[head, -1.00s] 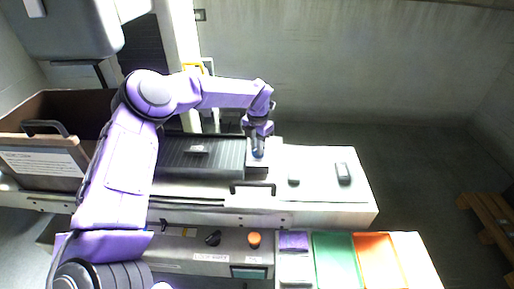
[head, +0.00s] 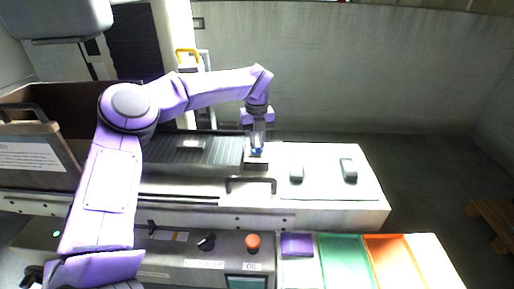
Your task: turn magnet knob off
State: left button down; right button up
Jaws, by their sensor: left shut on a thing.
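My left gripper (head: 257,149) points down at the small block at the right end of the dark ribbed magnet plate (head: 205,152). It is shut on a small blue knob (head: 257,152), which the fingers mostly hide. I cannot make out which way the knob is turned. My right gripper is out of view.
A front panel carries a black knob (head: 206,241) and an orange button (head: 253,242). A black handle (head: 250,182) stands in front of the block. Purple, green (head: 345,262) and orange trays sit lower right.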

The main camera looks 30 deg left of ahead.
pick_arm(q)
jog(key=n+b, duration=0.3)
jog(key=shift+w+a+f+n, duration=0.1)
jog(key=shift+f+n, duration=0.15)
jog(key=shift+n, duration=0.05)
jog(key=shift+r+n+b, duration=0.15)
jog(key=shift+n+b, duration=0.95)
jog(key=shift+n, duration=0.2)
